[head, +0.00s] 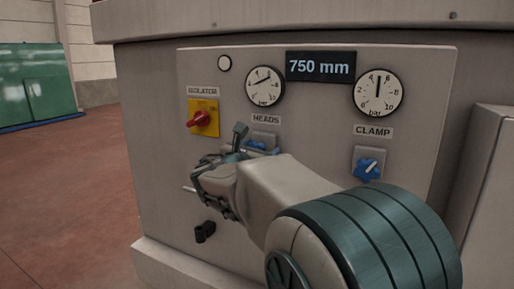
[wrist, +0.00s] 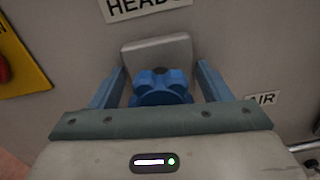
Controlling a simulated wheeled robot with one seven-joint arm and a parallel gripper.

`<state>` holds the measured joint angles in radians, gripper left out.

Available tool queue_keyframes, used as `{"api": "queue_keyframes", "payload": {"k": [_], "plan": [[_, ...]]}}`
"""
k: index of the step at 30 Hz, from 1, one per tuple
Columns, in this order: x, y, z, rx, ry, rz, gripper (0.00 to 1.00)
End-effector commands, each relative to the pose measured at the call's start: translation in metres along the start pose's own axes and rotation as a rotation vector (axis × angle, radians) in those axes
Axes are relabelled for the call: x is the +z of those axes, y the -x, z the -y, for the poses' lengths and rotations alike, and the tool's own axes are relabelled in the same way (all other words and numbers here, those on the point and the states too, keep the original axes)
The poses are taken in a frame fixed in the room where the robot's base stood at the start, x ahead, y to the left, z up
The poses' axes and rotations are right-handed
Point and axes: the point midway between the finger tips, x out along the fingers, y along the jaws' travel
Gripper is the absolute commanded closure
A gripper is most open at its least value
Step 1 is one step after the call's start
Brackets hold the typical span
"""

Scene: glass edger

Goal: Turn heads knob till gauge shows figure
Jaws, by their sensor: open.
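The blue heads knob (wrist: 160,85) sits on a grey plate under the HEADS label in the wrist view. In the head view the heads knob (head: 262,145) is partly hidden behind my gripper. My gripper (wrist: 160,78) is open, with one blue finger on each side of the knob and a gap visible on both sides. The gripper (head: 246,140) also shows in front of the panel in the head view. The heads gauge (head: 264,87), marked bar, is above the knob; its needle slants, but the exact reading is too small to tell. A display (head: 320,67) reads 750 mm.
The clamp gauge (head: 378,93) and blue clamp knob (head: 368,169) are to the right. A red isolator switch (head: 200,118) on a yellow plate is to the left. A black handle (head: 205,231) sits low on the panel. Open floor lies at left.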

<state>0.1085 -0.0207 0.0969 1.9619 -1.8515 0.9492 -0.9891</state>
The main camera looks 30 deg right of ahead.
Motion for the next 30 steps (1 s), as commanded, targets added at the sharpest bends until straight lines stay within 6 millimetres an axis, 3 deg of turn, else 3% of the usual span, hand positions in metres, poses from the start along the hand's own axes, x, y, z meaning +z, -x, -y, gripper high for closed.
{"api": "queue_keyframes", "payload": {"k": [8,13,14,23,30], "plan": [[-0.0001,-0.0019,0.0000,0.000,-0.001,0.000,0.29],[-0.0001,-0.0018,0.0000,0.000,-0.001,0.000,0.71],[-0.0002,-0.0017,-0.0001,0.001,-0.001,0.000,0.74],[-0.0015,-0.0021,0.0004,0.000,-0.023,0.000,0.74],[-0.0055,-0.0014,0.0002,0.001,-0.137,0.001,0.74]]}}
